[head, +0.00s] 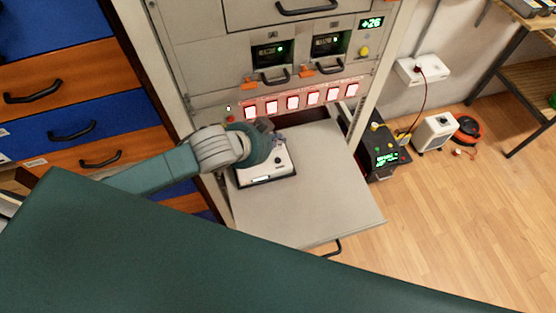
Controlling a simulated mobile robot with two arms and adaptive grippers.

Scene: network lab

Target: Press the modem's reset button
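The modem appears to be the small white box with a dark base (262,171), lying on a pulled-out grey shelf (325,195) of the rack. A small dark round spot (278,160) shows on its top; I cannot tell whether this is the reset button. My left arm reaches in from the left, and my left gripper (276,138) is over the back part of the modem, partly hiding it. The fingers are small and partly hidden by the wrist, so I cannot tell their opening or whether they touch the modem. My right gripper is not in view.
Behind the modem, the rack has a row of lit red-framed switches (293,102) and panels with black handles. Blue and orange drawers (70,80) stand at left. A black device with a green display (381,155) stands right of the shelf. The shelf's front right is bare.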

